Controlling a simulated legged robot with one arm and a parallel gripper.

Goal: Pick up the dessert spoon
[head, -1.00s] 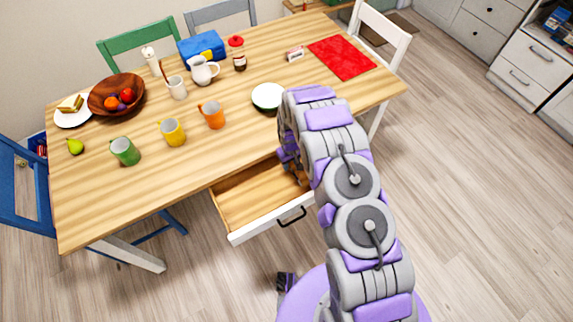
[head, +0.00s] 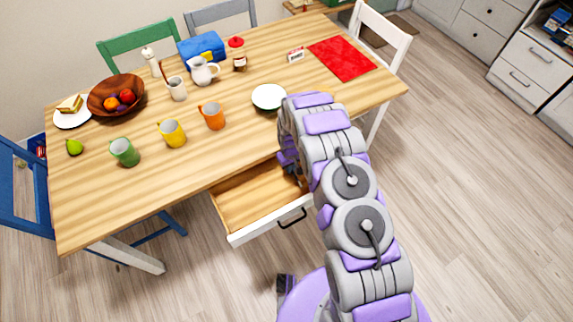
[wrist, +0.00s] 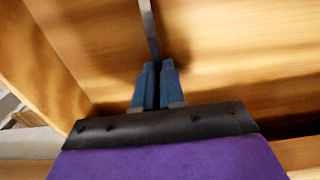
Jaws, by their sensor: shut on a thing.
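My gripper (wrist: 158,70) is shut on the thin grey metal handle of the dessert spoon (wrist: 150,28). In the wrist view the handle runs up from between the blue fingertips to the top edge. The rest of the spoon is out of frame, so its bowl does not show. The gripper is at the open wooden drawer (head: 250,197), over its right part. In the head view my arm hides most of the gripper, and the spoon cannot be made out.
The drawer's wooden walls are close around the gripper. A red mat (head: 342,58) lies at the right. The floor in front is mostly clear.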

